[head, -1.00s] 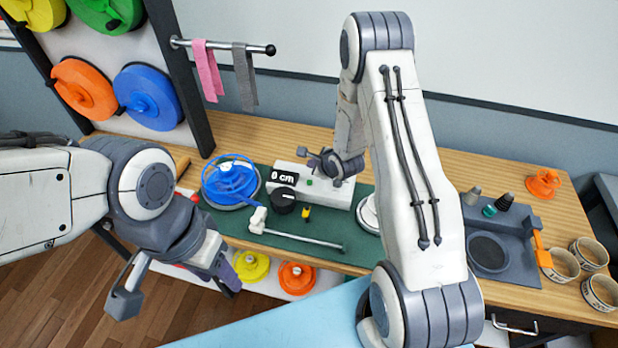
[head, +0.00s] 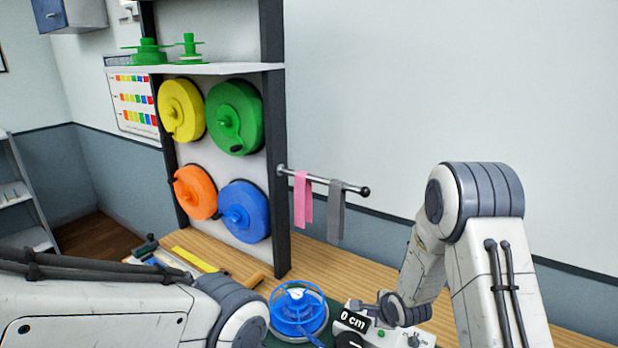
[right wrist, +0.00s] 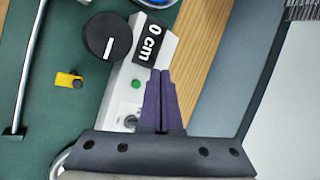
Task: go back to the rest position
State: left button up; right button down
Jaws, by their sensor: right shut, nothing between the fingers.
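My right gripper (head: 368,307) hangs over the white measuring box with the "0 cm" display (head: 354,321). In the right wrist view its purple fingers (right wrist: 161,92) are together with nothing between them. They are in front of the white box (right wrist: 128,98), near its green button; whether they touch it I cannot tell. My left arm comes in from the left in the head view, but its gripper is below the picture edge.
A blue reel (head: 298,312) stands beside the box. A rack holds yellow (head: 181,110), green (head: 235,117), orange (head: 194,192) and blue (head: 243,212) reels. Pink (head: 302,200) and grey (head: 336,210) straps hang on a rod. A black knob (right wrist: 107,37) is on the box.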

jog(key=s+a+r+n+g+b, duration=0.2)
jog(key=s+a+r+n, duration=0.1)
jog(key=s+a+n, duration=0.35)
jog(key=s+a+r+n+g+b, duration=0.2)
jog(key=s+a+r+n, duration=0.25)
jog(key=s+n, duration=0.25)
pick_arm(q)
notch_tip(320, 180, down, 8)
jog(key=b, duration=0.3)
pick_arm(e)
jog(key=s+a+r+n+g, duration=0.2)
jog(key=s+n+g, duration=0.1)
jog(key=s+n, duration=1.1)
jog(key=s, duration=0.6)
jog(key=shift+s+a+r+g, duration=0.15)
jog(key=shift+s+a+g, duration=0.05)
jog(key=shift+g, duration=0.2)
